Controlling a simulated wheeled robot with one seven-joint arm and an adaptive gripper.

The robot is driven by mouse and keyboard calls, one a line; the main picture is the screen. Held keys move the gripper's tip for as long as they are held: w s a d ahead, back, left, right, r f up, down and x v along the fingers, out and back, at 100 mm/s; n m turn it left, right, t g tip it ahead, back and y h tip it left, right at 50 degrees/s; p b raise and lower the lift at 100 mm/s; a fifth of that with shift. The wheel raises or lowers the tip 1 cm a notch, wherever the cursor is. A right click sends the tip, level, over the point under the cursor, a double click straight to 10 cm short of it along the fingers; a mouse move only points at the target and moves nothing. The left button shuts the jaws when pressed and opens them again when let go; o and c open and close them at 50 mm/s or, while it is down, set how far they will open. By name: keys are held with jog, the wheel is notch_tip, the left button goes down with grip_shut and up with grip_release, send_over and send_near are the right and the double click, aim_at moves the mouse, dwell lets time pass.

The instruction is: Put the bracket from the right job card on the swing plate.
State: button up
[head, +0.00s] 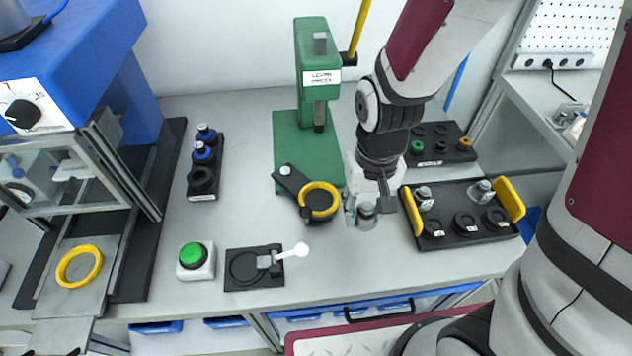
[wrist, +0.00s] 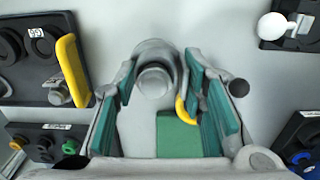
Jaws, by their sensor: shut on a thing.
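My gripper (head: 366,192) is in the middle of the bench, to the right of the yellow ring. It is shut on a grey metal bracket (head: 366,213) with a round boss; in the wrist view the bracket (wrist: 154,82) sits between the teal finger pads. I cannot tell whether it touches the bench. The dark swing plate (head: 287,176) juts from the green lever press, with a yellow ring (head: 319,187) at its near end, left of my gripper. In the wrist view the ring is mostly hidden behind a finger. No job card can be made out clearly.
A black tray (head: 459,242) with yellow handles, labelled sockets and two grey parts stands right of my gripper. Behind it is a black rack (head: 456,154). The green press (head: 312,90) stands behind left. A green button (head: 195,258) and black fixture (head: 240,283) lie left.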

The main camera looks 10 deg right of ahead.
jog(key=w+a, duration=0.2)
jog(key=w, duration=0.1)
jog(key=w+a, duration=0.3)
jog(key=w+a+f, duration=0.1)
jog(key=w+a, duration=0.1)
jog(key=w, duration=0.1)
jog(key=shift+a, duration=0.3)
jog(key=shift+f+p, duration=0.3)
jog(key=shift+f, duration=1.45)
jog(key=shift+f, duration=0.15)
jog(key=o, duration=1.3)
jog(key=shift+c, duration=0.2)
